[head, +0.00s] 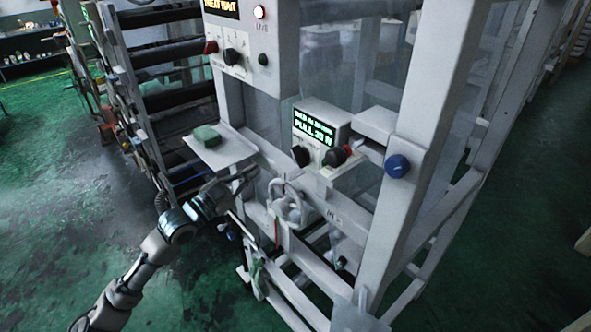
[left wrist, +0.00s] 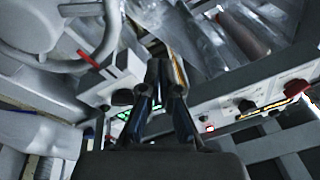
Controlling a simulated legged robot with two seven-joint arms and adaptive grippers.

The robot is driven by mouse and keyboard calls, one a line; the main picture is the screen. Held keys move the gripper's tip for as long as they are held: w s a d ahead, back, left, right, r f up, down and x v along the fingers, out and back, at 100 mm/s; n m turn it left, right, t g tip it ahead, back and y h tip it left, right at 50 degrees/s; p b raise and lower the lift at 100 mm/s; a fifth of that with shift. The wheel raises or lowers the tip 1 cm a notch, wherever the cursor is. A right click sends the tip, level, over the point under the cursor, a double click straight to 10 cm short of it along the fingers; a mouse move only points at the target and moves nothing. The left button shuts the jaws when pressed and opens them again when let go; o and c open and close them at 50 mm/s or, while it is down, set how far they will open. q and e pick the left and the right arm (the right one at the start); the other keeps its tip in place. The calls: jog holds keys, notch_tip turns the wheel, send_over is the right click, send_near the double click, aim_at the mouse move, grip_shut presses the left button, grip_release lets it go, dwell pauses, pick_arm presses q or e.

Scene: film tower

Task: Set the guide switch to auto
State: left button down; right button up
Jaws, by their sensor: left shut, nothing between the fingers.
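My left gripper (head: 243,178) is shut and empty in front of the machine frame, below the small shelf. Its closed fingers (left wrist: 160,78) point up the middle of the left wrist view. A small grey box (head: 322,115) with a green display reading about "PULL 25 N" carries a black knob (head: 300,156), to the right of and above the gripper. An upper panel (head: 275,35) has another black selector knob (head: 232,57). I cannot read which knob is the guide switch or its setting. The gripper touches neither knob. My right gripper is in neither view.
A shelf with a green block (head: 206,136) juts out just above my left gripper. A grey clamp-like part (head: 285,205) and frame rails are close to its right. A blue knob (head: 397,166) is on the right post. Green floor at left is open.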

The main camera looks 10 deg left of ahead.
pick_arm(q)
jog(key=s+d+r+m+g+h, duration=0.2)
jog(key=s+d+r+m, duration=0.1)
jog(key=s, duration=0.3)
jog(key=s+d+r+m+g+h, duration=0.1)
jog(key=s+d+r+m+h, duration=0.1)
jog(key=s+r, duration=0.3)
jog(key=shift+s+d+m+g+b, duration=0.45)
jog(key=shift+s+d+m, duration=0.3)
jog(key=shift+d, duration=0.15)
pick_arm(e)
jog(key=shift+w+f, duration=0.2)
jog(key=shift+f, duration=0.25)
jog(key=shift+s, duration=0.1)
